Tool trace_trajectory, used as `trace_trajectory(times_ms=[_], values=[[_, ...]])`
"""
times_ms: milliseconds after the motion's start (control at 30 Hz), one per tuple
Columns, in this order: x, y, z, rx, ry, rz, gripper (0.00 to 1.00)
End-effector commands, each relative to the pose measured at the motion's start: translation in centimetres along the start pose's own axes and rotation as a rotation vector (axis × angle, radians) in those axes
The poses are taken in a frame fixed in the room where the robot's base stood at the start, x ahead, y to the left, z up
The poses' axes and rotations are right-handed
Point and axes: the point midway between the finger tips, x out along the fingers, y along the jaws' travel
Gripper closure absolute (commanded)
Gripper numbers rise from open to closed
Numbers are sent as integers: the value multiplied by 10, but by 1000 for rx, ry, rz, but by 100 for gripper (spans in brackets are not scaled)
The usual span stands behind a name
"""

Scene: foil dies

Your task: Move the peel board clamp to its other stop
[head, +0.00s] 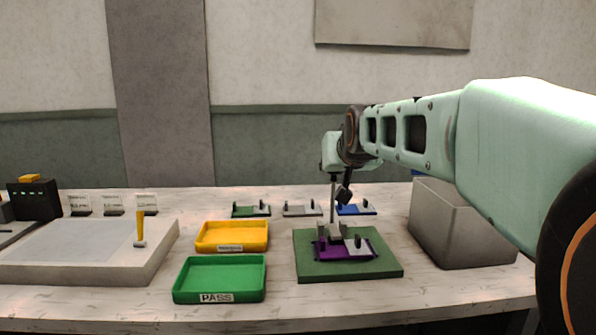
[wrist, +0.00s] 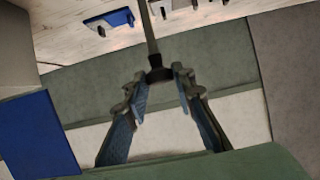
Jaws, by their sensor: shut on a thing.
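The green peel board (head: 312,270) lies on the table right of centre. On it are a purple die (head: 330,253) with a pale grey part and dark pegs, and a small grey clamp block (head: 336,231). A thin dark upright rod (head: 333,212) rises from the block; it also shows in the wrist view (wrist: 149,35). My gripper (head: 343,193) is above the board at this rod. In the wrist view my gripper (wrist: 160,80) has its fingertips closed around the dark rod end. The exact contact is small and dark.
A grey bin (head: 465,235) stands close on the right. Yellow (head: 232,238) and green PASS (head: 220,282) trays lie left of the board. Green (head: 250,211), grey (head: 302,210) and blue (head: 356,209) dies lie behind. A pale slab (head: 70,250) with a yellow-handled tool (head: 140,228) is far left.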

Motion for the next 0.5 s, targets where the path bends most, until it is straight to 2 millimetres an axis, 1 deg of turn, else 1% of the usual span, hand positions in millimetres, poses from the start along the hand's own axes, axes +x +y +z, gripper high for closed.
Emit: trace_trajectory(times_ms=[33,500], values=[[2,0,7,0,-15,0,100],[3,0,10,0,-22,0,100]])
